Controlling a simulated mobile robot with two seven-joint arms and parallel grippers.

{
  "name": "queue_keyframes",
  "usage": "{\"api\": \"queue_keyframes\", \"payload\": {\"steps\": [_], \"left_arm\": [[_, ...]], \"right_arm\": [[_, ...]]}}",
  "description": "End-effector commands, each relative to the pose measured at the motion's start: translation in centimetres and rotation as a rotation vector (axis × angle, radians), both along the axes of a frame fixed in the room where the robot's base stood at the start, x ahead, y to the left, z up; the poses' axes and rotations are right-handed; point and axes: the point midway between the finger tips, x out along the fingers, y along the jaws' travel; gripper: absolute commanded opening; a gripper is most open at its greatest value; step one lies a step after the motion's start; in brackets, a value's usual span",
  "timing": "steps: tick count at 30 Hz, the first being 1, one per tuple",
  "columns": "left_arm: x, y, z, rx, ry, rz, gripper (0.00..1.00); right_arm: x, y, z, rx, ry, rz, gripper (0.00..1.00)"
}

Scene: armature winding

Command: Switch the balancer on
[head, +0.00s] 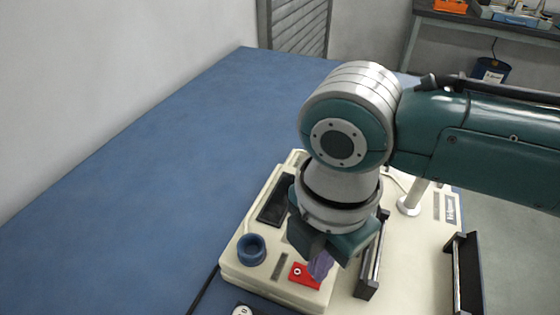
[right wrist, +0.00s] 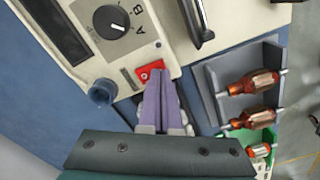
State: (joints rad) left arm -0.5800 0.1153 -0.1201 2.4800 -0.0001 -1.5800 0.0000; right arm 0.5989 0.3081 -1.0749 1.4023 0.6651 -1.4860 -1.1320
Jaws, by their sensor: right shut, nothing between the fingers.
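The balancer (head: 330,298) is a cream machine on the blue bench, with a dark display (head: 272,204) and a blue round cup-like part (head: 251,249) on its panel. Its red switch (head: 303,276) sits near the front edge; it also shows in the right wrist view (right wrist: 150,68). My right gripper (head: 319,268) points down at the panel. Its purple fingers (right wrist: 158,82) are shut with nothing between them, and the tips are right at the red switch. I cannot tell whether they touch it. My left gripper is not in view.
A black dial (right wrist: 111,21) marked A and B is near the display. A grey tray (right wrist: 209,85) holds several copper-coloured armatures (right wrist: 252,82) beside the balancer. Dark upright rails (head: 467,275) stand at the right. The blue bench (head: 150,190) is clear to the left.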

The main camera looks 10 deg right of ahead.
Motion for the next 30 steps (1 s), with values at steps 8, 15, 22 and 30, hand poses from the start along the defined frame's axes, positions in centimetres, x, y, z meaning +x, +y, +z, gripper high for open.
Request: {"api": "queue_keyframes", "payload": {"steps": [8, 15, 22, 30], "left_arm": [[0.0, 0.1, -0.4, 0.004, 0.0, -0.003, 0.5], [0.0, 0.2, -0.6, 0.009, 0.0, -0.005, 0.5], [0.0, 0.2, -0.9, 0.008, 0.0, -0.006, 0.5], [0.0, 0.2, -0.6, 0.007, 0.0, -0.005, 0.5]], "right_arm": [[0.0, 0.0, -0.5, 0.0, 0.001, 0.0, 0.0], [0.0, 0.0, -0.9, 0.0, 0.0, 0.0, 0.0], [0.0, 0.0, -1.2, 0.0, 0.0, 0.0, 0.0], [0.0, 0.0, -1.0, 0.0, 0.001, 0.0, 0.0]]}}
